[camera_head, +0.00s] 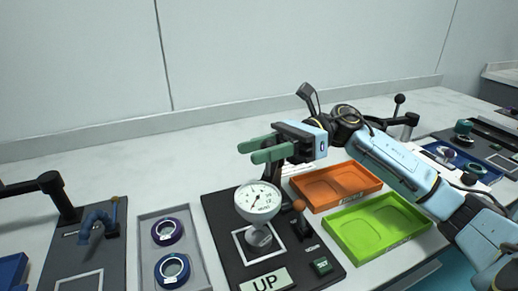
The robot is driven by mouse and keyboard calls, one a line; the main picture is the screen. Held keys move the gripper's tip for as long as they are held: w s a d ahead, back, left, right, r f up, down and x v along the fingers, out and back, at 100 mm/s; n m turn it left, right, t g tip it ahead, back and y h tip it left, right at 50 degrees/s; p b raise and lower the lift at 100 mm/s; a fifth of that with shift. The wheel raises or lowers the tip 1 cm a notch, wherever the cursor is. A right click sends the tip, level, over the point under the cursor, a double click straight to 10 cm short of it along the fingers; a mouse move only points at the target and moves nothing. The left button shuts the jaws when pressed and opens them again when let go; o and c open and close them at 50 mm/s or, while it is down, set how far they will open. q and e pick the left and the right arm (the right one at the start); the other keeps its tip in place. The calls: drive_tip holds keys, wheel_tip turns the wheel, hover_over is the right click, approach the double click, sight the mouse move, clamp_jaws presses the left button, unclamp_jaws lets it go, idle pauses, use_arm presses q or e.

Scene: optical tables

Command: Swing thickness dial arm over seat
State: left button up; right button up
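The thickness dial (258,199) is a white round gauge with a needle, standing on the dark station board (222,226) in the middle foreground. Below it a grey metal piece (259,237) stands inside a white square outline; I cannot tell whether the dial touches it. The arm behind the dial is mostly hidden. My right gripper (253,152) has green fingers that point left, with a small gap between them. It is above and behind the dial, apart from it and holding nothing visible. My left gripper is out of view.
An orange-knobbed lever (299,207), a green button (321,265) and an "UP" plate (265,283) share the board. Orange (297,193) and green (334,244) trays lie to the right. A grey tray (150,254) with two ringed parts lies left.

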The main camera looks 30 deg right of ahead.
drive_tip(key=shift+o, duration=0.8)
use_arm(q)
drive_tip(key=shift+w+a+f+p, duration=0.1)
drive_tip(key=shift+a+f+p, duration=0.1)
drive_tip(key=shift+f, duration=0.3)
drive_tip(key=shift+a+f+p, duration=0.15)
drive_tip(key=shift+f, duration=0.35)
use_arm(e)
drive_tip(key=d, duration=1.3)
drive_tip(key=shift+s+d, duration=0.15)
drive_tip(key=shift+s, duration=0.2)
use_arm(q)
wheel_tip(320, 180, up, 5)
drive_tip(key=p, duration=0.7)
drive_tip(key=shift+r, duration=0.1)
use_arm(e)
wheel_tip(320, 180, up, 7)
drive_tip(key=shift+r, duration=0.2)
